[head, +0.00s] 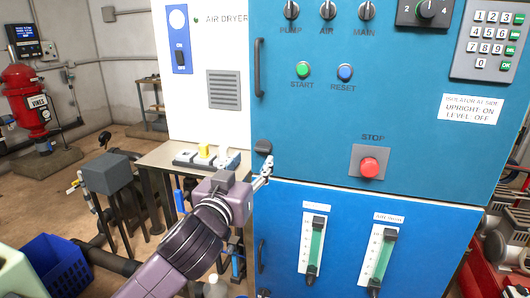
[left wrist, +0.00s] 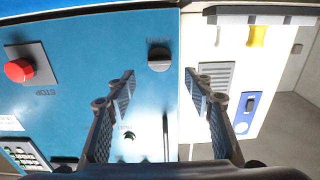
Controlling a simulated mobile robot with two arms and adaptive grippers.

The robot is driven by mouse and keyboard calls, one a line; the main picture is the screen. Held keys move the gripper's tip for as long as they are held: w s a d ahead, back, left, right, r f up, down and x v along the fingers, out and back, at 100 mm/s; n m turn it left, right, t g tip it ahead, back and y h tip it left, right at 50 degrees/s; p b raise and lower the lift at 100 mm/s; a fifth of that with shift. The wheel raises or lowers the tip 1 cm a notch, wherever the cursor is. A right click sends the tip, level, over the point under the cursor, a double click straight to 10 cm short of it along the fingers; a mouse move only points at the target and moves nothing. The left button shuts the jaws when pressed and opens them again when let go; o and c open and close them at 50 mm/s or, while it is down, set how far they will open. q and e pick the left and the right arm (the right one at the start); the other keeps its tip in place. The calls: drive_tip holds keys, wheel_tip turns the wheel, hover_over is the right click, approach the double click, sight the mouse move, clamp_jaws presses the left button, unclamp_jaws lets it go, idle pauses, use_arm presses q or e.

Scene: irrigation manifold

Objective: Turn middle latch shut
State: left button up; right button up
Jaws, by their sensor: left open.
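A dark round latch knob (head: 263,147) sits near the left edge of the blue cabinet's upper door, level with the stop button. It also shows in the left wrist view (left wrist: 159,60), upside down, between and beyond my fingertips. Its exact turn angle is hard to read. My left gripper (head: 266,172) is just below the knob in the head view, close to the cabinet face. In the left wrist view its two fingers (left wrist: 160,85) are spread apart with nothing between them, and the knob appears apart from them. My right gripper does not show.
The red stop button (head: 369,167) is to the right on the blue door. A vertical door handle (head: 259,67) stands above the knob. A small table (head: 160,160) with switch blocks stands to the left. A blue crate (head: 55,268) is on the floor.

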sight(261, 149)
use_arm(q)
drive_tip(key=p+x, duration=0.1)
drive_tip(key=x, duration=0.4)
drive_tip(key=shift+w, duration=0.1)
drive_tip(key=shift+w+d, duration=0.2)
drive_tip(key=shift+w, duration=0.35)
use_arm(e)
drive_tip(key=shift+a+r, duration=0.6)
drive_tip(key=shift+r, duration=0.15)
use_arm(q)
drive_tip(key=shift+c, duration=0.4)
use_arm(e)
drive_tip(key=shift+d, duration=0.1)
use_arm(q)
drive_tip(key=c, duration=1.1)
